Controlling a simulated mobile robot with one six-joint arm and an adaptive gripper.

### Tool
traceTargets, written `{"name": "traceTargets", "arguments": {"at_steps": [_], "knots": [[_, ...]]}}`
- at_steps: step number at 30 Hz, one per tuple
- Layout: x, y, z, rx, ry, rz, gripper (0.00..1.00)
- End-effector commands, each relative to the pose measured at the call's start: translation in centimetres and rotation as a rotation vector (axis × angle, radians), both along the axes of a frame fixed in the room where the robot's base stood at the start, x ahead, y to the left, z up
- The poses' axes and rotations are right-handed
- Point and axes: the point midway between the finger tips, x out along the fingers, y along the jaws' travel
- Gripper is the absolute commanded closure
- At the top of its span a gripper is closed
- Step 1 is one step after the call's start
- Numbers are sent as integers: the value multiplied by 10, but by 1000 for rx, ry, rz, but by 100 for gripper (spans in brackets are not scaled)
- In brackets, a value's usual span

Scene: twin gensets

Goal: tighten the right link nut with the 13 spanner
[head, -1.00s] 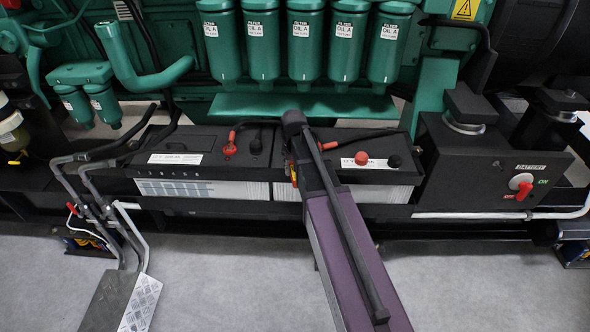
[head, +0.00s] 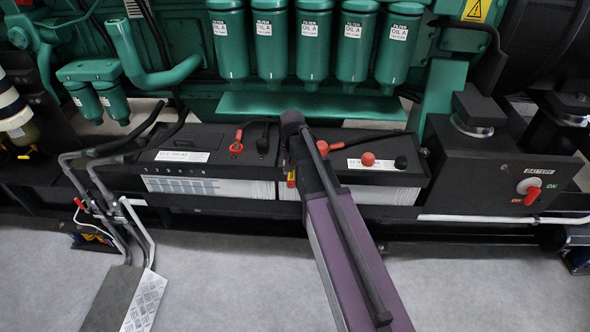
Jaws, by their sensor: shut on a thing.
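Two black batteries stand side by side in front of the engine, the left battery (head: 215,140) and the right battery (head: 385,178). The right one has a red cap (head: 367,159) and a black cap (head: 401,162) on top. A red terminal clamp (head: 237,146) sits on the left one. Part of another red clamp (head: 322,147) shows just right of my arm. My arm reaches over the gap between the batteries and hides my gripper. I cannot make out the link nut or the 13 spanner. A small red and yellow piece (head: 291,179) shows at the arm's left edge; its identity is unclear.
Green oil filters (head: 308,45) hang above a green ledge (head: 320,105) behind the batteries. A black box with a red battery switch (head: 530,190) stands at the right. Grey pipes (head: 100,205) rise at the left.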

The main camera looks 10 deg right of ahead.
Motion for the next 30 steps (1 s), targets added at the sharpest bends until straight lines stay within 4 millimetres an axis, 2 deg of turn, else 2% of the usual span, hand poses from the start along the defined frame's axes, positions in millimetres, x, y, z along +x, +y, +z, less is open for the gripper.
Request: {"name": "traceTargets", "arguments": {"at_steps": [6, 20, 30], "knots": [[5, 12, 0, 2, -2, -88, 100], [6, 16, 0, 2, -3, -116, 100], [15, 30, 0, 3, -3, -238, 100]]}}
